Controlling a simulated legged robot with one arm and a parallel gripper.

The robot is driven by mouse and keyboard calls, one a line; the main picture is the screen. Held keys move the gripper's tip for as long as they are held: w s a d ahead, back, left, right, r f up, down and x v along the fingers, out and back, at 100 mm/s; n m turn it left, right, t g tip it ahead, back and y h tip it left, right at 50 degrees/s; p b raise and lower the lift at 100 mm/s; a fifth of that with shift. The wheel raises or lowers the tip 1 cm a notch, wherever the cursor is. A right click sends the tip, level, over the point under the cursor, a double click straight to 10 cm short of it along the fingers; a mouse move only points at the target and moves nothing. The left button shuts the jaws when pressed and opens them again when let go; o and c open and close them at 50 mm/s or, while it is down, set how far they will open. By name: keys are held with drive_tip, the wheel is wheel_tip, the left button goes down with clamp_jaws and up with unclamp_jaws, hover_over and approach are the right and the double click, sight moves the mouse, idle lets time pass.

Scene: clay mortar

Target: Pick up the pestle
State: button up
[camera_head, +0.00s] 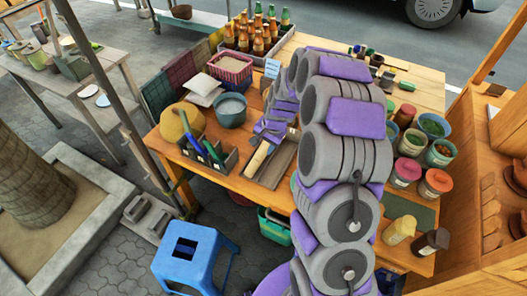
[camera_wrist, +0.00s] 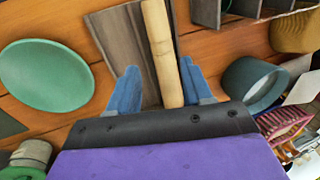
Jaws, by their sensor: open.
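The pestle, a pale wooden cylinder (camera_wrist: 160,45), lies on a dark wooden tray (camera_wrist: 113,30) in the wrist view. In the head view the pestle (camera_head: 257,157) shows at the front of the table, on the tray (camera_head: 280,165). My gripper (camera_wrist: 158,82) is open, with one blue finger on each side of the pestle's near end. The right finger is close to the pestle; a wider gap shows on the left. I cannot tell whether they touch. In the head view my purple and grey arm hides part of the table, and the fingertips are hard to make out.
A blue-grey bowl (camera_head: 231,113) and a compartment box with tools (camera_head: 210,155) stand left of the tray in the head view. Crated bottles (camera_head: 258,38) stand behind. Several jars (camera_head: 410,145) stand to the right. A green dish (camera_wrist: 45,75) shows in the wrist view.

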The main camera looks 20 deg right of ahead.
sight(255, 163)
drive_tip(key=b+x, duration=0.1)
drive_tip(key=x, duration=0.6)
drive_tip(key=shift+f, duration=0.15)
drive_tip(key=f, duration=0.1)
drive_tip(key=a+f+b, duration=0.1)
drive_tip(key=f, duration=0.1)
drive_tip(key=f+b, duration=0.1)
drive_tip(key=shift+a+f, duration=0.15)
drive_tip(key=shift+a, duration=0.25)
drive_tip(key=shift+f, duration=0.4)
drive_tip(key=shift+r, duration=0.1)
drive_tip(key=shift+w, duration=0.1)
clamp_jaws()
